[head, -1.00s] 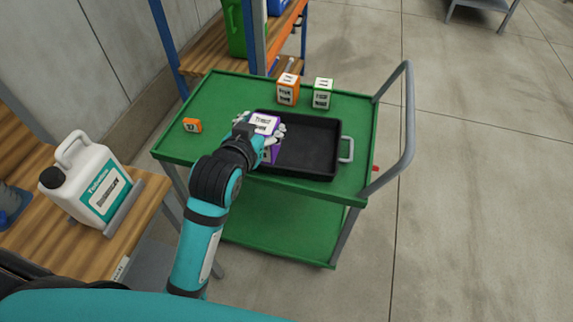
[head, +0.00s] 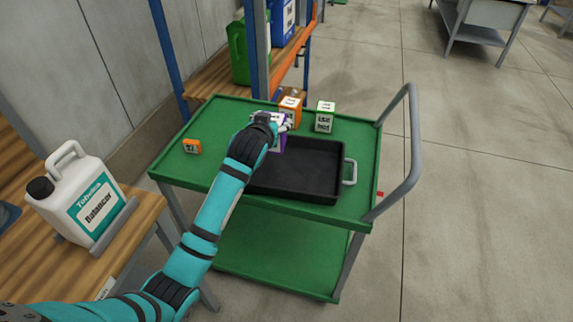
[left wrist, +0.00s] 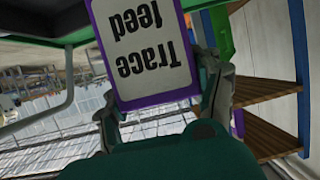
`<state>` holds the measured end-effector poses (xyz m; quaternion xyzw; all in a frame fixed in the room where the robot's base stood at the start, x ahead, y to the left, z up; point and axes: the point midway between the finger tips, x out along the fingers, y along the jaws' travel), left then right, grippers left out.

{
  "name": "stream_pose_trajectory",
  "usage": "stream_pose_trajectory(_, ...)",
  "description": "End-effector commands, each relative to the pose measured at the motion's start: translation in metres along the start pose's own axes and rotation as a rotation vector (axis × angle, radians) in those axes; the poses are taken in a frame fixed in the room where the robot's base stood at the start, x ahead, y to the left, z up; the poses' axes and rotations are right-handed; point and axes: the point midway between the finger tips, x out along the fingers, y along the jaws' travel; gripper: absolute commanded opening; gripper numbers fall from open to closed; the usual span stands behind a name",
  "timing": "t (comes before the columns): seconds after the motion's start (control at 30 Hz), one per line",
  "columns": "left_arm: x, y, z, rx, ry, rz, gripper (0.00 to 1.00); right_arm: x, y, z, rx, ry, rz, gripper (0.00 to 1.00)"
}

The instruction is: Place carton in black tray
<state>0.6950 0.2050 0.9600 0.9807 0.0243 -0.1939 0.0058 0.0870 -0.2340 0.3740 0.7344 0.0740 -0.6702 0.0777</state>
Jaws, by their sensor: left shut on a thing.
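The purple and white carton (head: 278,144) is in my left gripper (head: 279,123), at the back left corner of the black tray in the head view. In the left wrist view the carton (left wrist: 147,50) shows its "Trace feed" label upside down, with a finger of the left gripper (left wrist: 160,96) on each side. The black tray (head: 296,188) lies on the green cart and its visible inside is empty. My arm hides the tray's left part. I cannot tell the carton's height above the tray. My right gripper is not in view.
On the green cart (head: 345,212), an orange carton (head: 291,104) and a green and white carton (head: 324,117) stand behind the tray. A small orange box (head: 192,146) lies at left. A white jug (head: 85,200) stands on the wooden bench. The cart's grey handle (head: 413,150) rises at right.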

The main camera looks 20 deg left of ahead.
Motion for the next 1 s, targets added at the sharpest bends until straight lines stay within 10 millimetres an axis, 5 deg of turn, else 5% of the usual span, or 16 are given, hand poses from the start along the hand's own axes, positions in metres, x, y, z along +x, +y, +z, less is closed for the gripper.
stream_pose_trajectory(0.53, 0.029, 0.000, 0.074, 0.001, -0.003, 0.000, 0.16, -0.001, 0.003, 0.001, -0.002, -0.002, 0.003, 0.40)
stream_pose_trajectory(1.0, 0.034, 0.000, 0.084, 0.001, 0.000, 0.001, 0.16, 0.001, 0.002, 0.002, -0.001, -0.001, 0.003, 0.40)
